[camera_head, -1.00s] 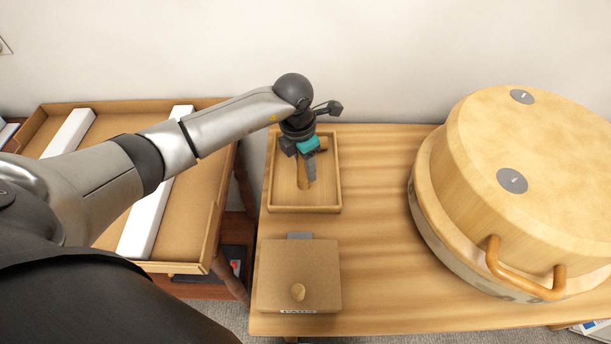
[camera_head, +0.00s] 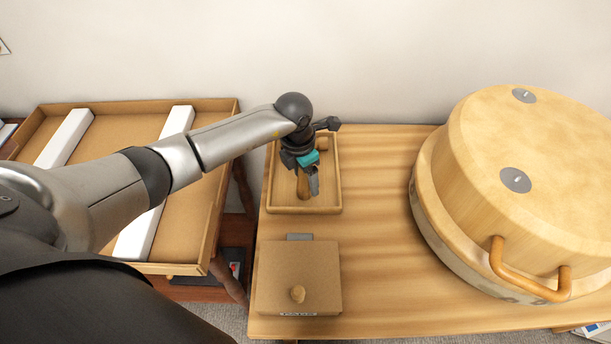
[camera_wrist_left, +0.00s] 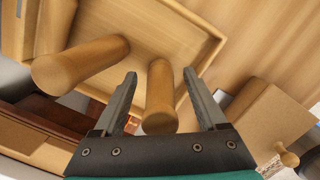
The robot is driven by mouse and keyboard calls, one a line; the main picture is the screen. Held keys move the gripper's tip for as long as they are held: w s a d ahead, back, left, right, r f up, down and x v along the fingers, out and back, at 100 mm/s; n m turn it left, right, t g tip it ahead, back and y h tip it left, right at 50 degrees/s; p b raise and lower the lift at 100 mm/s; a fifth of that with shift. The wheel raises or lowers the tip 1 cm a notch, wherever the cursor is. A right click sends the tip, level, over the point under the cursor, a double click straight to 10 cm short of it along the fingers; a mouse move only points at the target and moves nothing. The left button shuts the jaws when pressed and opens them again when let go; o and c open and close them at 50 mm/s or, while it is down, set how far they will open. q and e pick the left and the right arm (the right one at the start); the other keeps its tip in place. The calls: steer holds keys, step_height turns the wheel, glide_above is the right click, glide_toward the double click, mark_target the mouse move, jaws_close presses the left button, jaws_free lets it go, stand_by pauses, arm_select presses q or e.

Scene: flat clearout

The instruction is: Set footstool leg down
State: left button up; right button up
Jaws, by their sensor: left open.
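A wooden footstool leg (camera_head: 303,187) is in the shallow wooden tray (camera_head: 272,190) on the table. My left gripper (camera_head: 310,184) is above and around it, low over the tray. In the left wrist view the leg (camera_wrist_left: 159,95) lies between the two open fingers (camera_wrist_left: 160,78), with a visible gap on each side. A second leg (camera_wrist_left: 82,65) is beside it to the left, and a third wooden piece (camera_wrist_left: 52,25) shows further left. Whether the leg's far end touches the tray floor is hard to tell. My right gripper is not in view.
A cardboard box (camera_head: 300,270) with a round knob is in front of the tray. A large round wooden piece (camera_head: 530,170) with grey plates and a handle fills the table's right side. A big tray (camera_head: 190,235) with white strips is at left. The table's middle is clear.

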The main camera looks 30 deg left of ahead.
arm_select(q)
steer(key=shift+r, duration=0.2)
steer(key=r, duration=0.4)
steer(key=r+p, duration=0.1)
steer(key=r, duration=0.3)
steer(key=s+r+p, duration=0.1)
steer(key=r, duration=0.3)
steer(key=shift+s+a, duration=0.1)
steer(key=shift+a, duration=0.3)
steer(key=shift+f, duration=0.1)
